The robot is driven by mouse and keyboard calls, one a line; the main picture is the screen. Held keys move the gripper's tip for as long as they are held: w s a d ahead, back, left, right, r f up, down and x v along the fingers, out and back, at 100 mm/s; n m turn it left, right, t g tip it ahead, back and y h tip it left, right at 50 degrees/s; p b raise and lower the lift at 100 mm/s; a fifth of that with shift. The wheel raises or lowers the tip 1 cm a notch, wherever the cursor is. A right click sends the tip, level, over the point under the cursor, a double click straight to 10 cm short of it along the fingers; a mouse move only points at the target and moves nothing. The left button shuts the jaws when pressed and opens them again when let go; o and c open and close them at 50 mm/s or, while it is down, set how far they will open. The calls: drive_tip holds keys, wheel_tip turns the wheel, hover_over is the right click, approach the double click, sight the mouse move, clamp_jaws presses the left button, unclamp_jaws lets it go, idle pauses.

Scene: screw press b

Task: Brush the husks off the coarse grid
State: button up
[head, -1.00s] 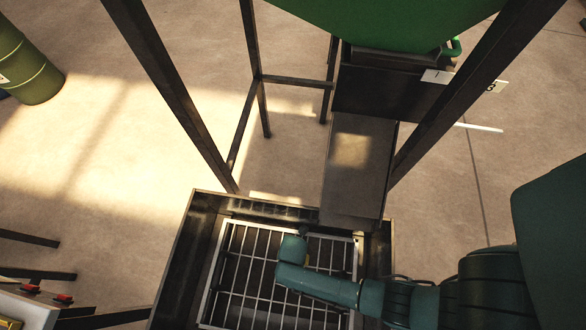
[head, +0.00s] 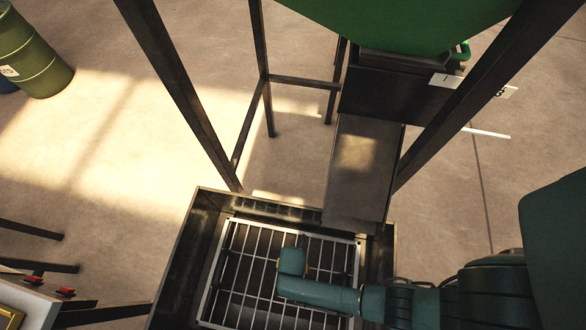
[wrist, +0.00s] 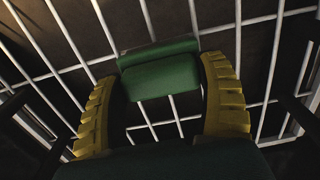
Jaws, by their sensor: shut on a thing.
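The coarse grid (head: 240,270) is a frame of pale metal bars lying in a dark open-topped box (head: 182,262), at the bottom of the head view. Its bars (wrist: 188,20) also fill the wrist view. My gripper (wrist: 160,84) has yellow ribbed fingers, shut on a green block, seemingly the brush (wrist: 160,66). The brush is over the grid; its underside is hidden, so I cannot tell if it touches the bars. In the head view my wrist hides most of the gripper. I cannot make out any husks on the bars.
A sloping chute plate (head: 357,165) ends at the box's back edge, below a green hopper (head: 400,25). Dark frame posts (head: 180,95) stand behind the box on both sides. A panel with red buttons (head: 65,292) is at lower left, a green drum (head: 32,55) at upper left.

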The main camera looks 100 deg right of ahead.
drive_tip(key=shift+a+f, duration=0.2)
drive_tip(key=shift+a, duration=0.65)
drive_tip(key=shift+a+r+p, duration=0.25)
drive_tip(key=shift+r+p, duration=0.6)
drive_tip(key=shift+p, duration=0.2)
drive_tip(key=shift+w+d, duration=0.15)
drive_tip(key=shift+w, duration=0.05)
drive_tip(key=shift+s+d+f+b, duration=0.1)
drive_tip(key=shift+d+f+b, duration=0.05)
drive_tip(key=shift+b, duration=0.15)
drive_tip(key=d+b, duration=0.1)
drive_tip(key=d, duration=0.1)
drive_tip(key=s+d+b, duration=0.1)
drive_tip(key=shift+d+f, duration=0.1)
drive_tip(key=shift+d, duration=0.25)
drive_tip(key=shift+s+d, duration=0.1)
drive_tip(key=shift+d, duration=0.1)
drive_tip(key=shift+r, duration=0.2)
